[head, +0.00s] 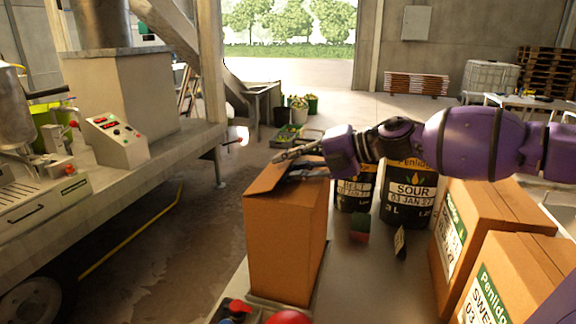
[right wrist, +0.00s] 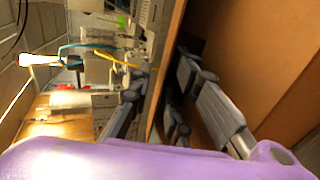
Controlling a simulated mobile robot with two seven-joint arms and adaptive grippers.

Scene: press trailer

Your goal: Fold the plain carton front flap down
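The plain brown carton (head: 284,240) stands upright on the table in the head view. My right gripper (head: 297,158) reaches in from the right over the carton's top. In the right wrist view its fingers (right wrist: 168,100) are spread apart, with a thin cardboard edge (right wrist: 166,70) running between them. One finger is on the outer side and the other is over the carton's inside. I cannot tell whether either touches the cardboard. My left gripper is not in view.
Two labelled cartons (head: 482,217) stand at the right of the table. Two black tubs, one marked SOUR (head: 407,198), stand behind the plain carton. Small blocks (head: 360,228) lie between them. A red knob (head: 288,317) is at the front edge. The press trailer (head: 120,140) is at left.

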